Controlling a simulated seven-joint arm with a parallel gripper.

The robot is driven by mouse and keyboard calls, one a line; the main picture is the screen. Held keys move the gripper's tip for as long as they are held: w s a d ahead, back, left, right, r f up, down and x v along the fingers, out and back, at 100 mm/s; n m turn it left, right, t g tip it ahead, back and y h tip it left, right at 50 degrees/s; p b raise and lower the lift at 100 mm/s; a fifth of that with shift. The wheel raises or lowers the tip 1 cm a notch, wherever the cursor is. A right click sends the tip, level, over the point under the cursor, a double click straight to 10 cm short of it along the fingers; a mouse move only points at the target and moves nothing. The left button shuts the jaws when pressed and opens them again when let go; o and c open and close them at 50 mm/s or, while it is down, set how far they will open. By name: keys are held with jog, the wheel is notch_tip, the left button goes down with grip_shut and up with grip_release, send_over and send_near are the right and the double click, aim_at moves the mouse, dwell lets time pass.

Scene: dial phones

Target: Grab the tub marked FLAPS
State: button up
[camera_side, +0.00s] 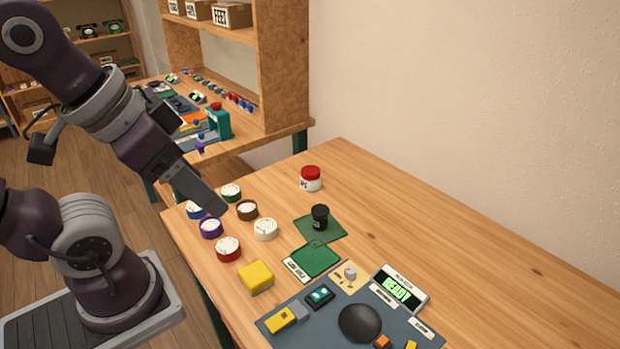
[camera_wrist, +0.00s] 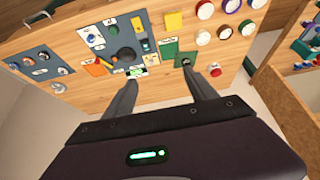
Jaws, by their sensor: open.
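Several round tubs with white labelled lids stand in a cluster on the near-left part of the table: red (camera_side: 228,249), purple (camera_side: 210,228), blue (camera_side: 194,210), green (camera_side: 231,192), brown (camera_side: 247,210) and cream (camera_side: 265,229). Their lettering is too small to read, so I cannot tell which is marked FLAPS. In the wrist view the cluster is at the upper right, with the brown tub (camera_wrist: 224,32) in it. My gripper (camera_side: 217,209) appears above the cluster in the side view. Its fingers (camera_wrist: 160,76) are apart and empty.
A red-lidded white jar (camera_side: 311,179) stands at the back. A black jar (camera_side: 320,217) stands on a green mat (camera_side: 335,232). A yellow block (camera_side: 256,276) and a dark control panel (camera_side: 330,335) lie nearer. The table's right side is clear. A wooden shelf (camera_side: 285,70) stands behind.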

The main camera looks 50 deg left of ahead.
jog(key=shift+o, duration=1.4)
